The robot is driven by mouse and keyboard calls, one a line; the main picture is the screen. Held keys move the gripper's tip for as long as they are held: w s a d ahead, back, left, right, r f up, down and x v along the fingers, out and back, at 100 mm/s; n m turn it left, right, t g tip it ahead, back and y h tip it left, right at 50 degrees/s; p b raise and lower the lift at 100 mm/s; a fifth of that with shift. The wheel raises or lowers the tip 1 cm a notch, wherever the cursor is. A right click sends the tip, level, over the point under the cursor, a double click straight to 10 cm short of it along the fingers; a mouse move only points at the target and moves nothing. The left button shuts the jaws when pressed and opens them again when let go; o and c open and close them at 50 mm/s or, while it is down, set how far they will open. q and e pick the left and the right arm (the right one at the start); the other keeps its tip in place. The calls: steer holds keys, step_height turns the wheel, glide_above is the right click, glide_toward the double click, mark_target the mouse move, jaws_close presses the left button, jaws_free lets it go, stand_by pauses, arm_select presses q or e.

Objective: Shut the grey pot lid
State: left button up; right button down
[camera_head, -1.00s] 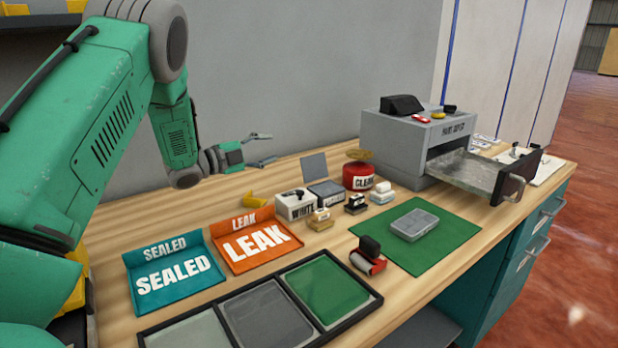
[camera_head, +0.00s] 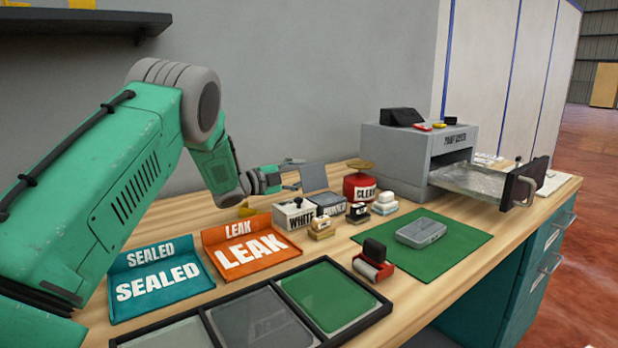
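The grey pot lid (camera_head: 313,177) is a flat panel standing up, tilted back, behind a small grey pot (camera_head: 328,208) with dark lettering that I cannot read surely. The lid looks open. My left gripper (camera_head: 298,174) comes in from the left, just left of the lid. Its two thin fingers are apart and point right towards the lid's left edge. I see nothing between them. I cannot tell whether a fingertip touches the lid. My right gripper is not in view.
A white box (camera_head: 293,219) marked WHITE stands left of the pot, a red tin (camera_head: 357,188) right of it. Small stamps (camera_head: 322,230) stand in front. The orange LEAK tray (camera_head: 250,252) lies front left. A grey machine (camera_head: 405,150) with its drawer out stands behind right.

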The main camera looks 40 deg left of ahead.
mark_target(308, 171)
arm_select(q)
steer(key=x, duration=0.2)
steer(key=shift+w+a+f, duration=0.15)
steer(key=shift+w, duration=0.35)
steer(key=shift+d, duration=0.25)
steer(key=shift+c, duration=0.5)
jaws_close()
